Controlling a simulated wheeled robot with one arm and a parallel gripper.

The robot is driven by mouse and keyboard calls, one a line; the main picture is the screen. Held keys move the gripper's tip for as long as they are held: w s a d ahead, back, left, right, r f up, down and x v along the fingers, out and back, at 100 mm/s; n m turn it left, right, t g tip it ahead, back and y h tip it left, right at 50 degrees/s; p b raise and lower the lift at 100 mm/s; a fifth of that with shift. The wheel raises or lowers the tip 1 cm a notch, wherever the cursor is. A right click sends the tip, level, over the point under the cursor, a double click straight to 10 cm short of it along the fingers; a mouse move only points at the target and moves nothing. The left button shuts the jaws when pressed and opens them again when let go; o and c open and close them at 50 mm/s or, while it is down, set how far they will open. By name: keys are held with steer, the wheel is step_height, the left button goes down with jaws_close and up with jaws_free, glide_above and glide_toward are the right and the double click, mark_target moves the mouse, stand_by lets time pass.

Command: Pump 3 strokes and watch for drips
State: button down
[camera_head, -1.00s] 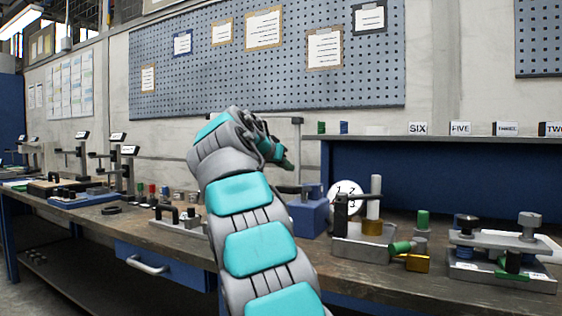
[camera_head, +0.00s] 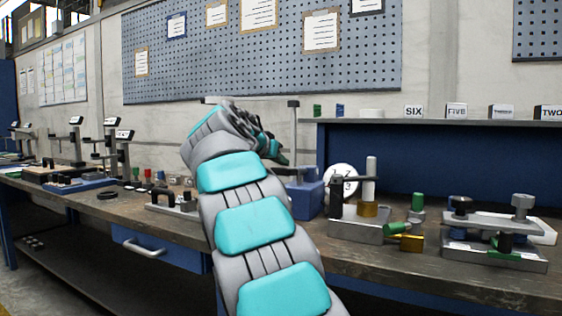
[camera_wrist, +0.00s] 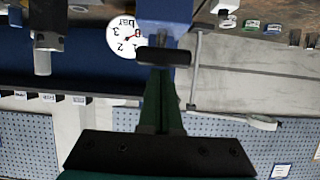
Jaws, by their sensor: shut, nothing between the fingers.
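The pump is a blue box (camera_head: 307,198) on the bench with an upright grey post (camera_head: 294,140) beside it. A thin light bar (camera_head: 215,99) runs left from near the post top, behind my wrist. The wrist view is upside down. It shows the post (camera_wrist: 195,75) and the light handle (camera_wrist: 250,122), apart from my fingers. My gripper (camera_wrist: 163,58) is shut and empty, in front of the blue box. In the head view, my gripper (camera_head: 278,153) is partly hidden by my wrist. A round white gauge (camera_wrist: 124,38) marked bar has a red needle; its exact reading is unclear. No drips are visible.
A grey fixture (camera_head: 358,228) with a brass and green fitting (camera_head: 403,240) stands right of the pump. A clamp fixture (camera_head: 495,240) is farther right. A black-handled block (camera_head: 172,203) is left. A blue shelf (camera_head: 440,160) stands behind.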

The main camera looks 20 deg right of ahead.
steer(key=f+b, duration=0.1)
steer(key=b, duration=0.2)
steer(key=shift+f, duration=0.35)
steer(key=f+b, duration=0.1)
steer(key=b, duration=0.2)
steer(key=f+t+h+b, duration=0.1)
steer(key=b, duration=0.2)
steer(key=shift+s+a+f+b, duration=0.2)
steer(key=shift+f+b, duration=0.15)
steer(key=b, duration=0.1)
steer(key=h+b, duration=0.1)
steer(key=shift+a+f+t+b, duration=0.15)
steer(key=shift+f+t+b, duration=0.15)
steer(key=shift+f+b, duration=0.1)
steer(key=shift+r, duration=0.15)
